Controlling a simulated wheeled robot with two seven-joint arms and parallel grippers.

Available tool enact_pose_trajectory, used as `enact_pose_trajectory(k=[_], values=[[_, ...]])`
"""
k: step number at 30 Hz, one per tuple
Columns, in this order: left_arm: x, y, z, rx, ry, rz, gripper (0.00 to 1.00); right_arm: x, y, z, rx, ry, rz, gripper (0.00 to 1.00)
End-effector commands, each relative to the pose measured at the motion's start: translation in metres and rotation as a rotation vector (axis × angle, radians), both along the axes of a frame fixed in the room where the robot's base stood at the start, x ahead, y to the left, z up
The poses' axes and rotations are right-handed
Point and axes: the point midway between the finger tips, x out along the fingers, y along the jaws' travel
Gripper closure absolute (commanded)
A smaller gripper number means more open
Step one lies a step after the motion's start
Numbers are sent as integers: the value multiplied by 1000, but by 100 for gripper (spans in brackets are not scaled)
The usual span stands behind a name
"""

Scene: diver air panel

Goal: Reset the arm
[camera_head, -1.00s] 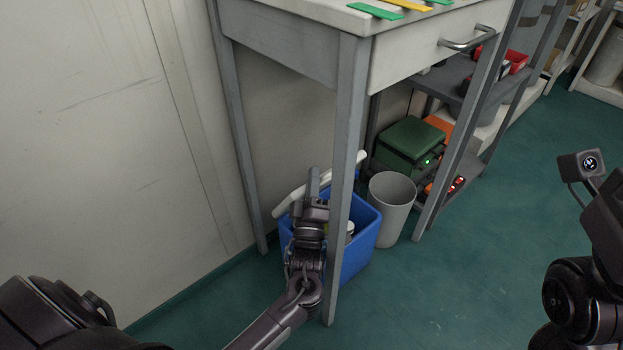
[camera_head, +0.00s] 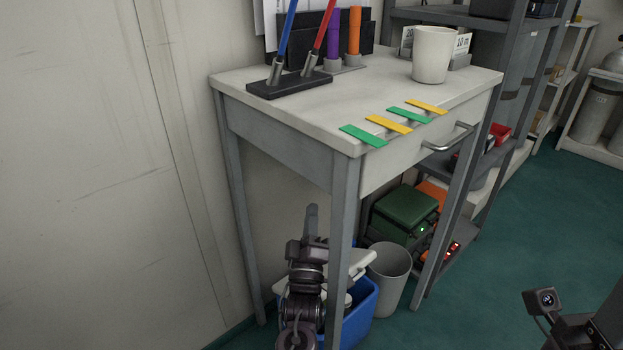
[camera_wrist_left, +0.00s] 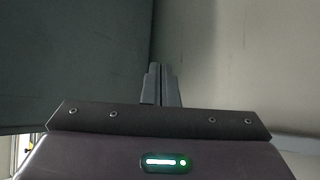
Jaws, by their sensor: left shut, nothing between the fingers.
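My left gripper (camera_head: 311,220) points upward under the left end of the grey desk (camera_head: 280,132), just left of its front leg and in front of the blue bin. In the left wrist view its two fingers (camera_wrist_left: 160,84) are together with nothing between them. A grey surface fills the upper left of that view and a pale wall the right. At the lower right of the head view a part of my right arm shows with its small camera; the right gripper's fingers are out of the picture.
A blue bin (camera_head: 361,312) holding white items stands below the desk, beside a grey waste bin (camera_head: 389,280). A white cup (camera_head: 434,54), a pen stand (camera_head: 290,84) and green and yellow strips lie on the desk top. Open green floor (camera_head: 510,235) is at the right.

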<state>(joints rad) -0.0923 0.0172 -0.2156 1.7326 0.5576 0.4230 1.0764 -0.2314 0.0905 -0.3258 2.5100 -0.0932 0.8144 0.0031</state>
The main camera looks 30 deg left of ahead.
Motion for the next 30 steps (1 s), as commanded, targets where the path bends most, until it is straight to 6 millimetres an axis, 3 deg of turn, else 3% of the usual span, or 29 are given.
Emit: enact_pose_trajectory(k=[1,3,10,23,30], values=[[0,0,18,-1,-2,1,100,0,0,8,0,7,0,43],[0,0,33,-1,-2,-1,100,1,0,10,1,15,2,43],[0,0,65,0,-1,1,100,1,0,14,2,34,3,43],[-2,5,72,4,2,0,100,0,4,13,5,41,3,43],[-18,46,72,2,1,0,100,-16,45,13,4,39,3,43]])
